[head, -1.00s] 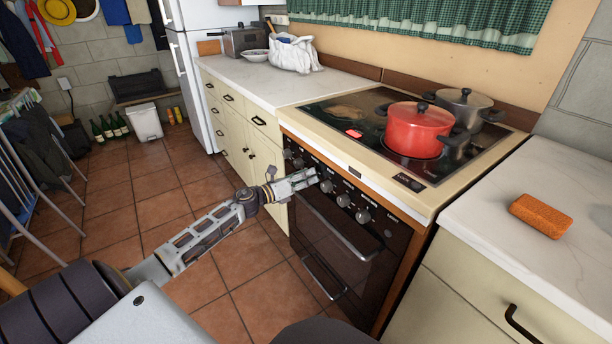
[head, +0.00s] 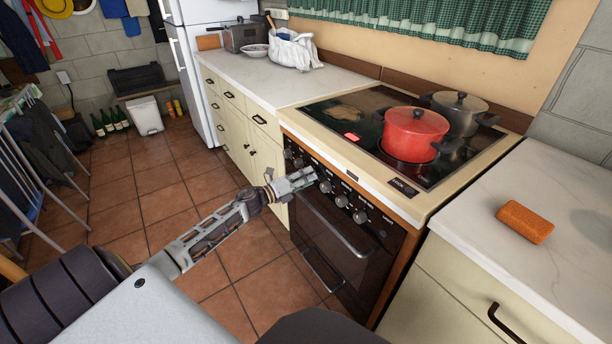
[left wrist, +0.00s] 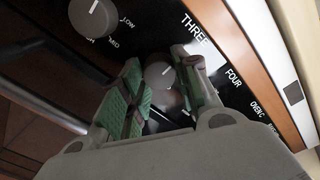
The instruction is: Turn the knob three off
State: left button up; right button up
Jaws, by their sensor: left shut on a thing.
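The stove's front panel (head: 317,193) carries a row of round grey knobs. My left gripper (head: 313,176) reaches it from the left and hides part of the row. In the left wrist view, the green-padded fingers of my left gripper (left wrist: 160,62) are closed around a grey knob (left wrist: 158,75) directly by the printed label THREE (left wrist: 197,29). The right finger partly covers the panel beside it. The label FOUR (left wrist: 234,77) is further right. Another knob (left wrist: 93,18) with a white pointer line is at the upper left, clear of the fingers. My right gripper is out of view.
A red pot (head: 414,135) and a grey pot (head: 461,112) stand on the hob above the panel. The oven door handle (head: 335,232) runs below the knobs. An orange sponge (head: 525,222) lies on the right counter. The tiled floor left of the stove is open.

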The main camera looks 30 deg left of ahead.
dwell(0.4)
pick_arm(q)
jog(key=o, duration=1)
jog(key=shift+s, duration=0.1)
jog(key=shift+v, duration=5.85)
jog(key=shift+a+f, duration=0.1)
jog(key=shift+n, duration=0.3)
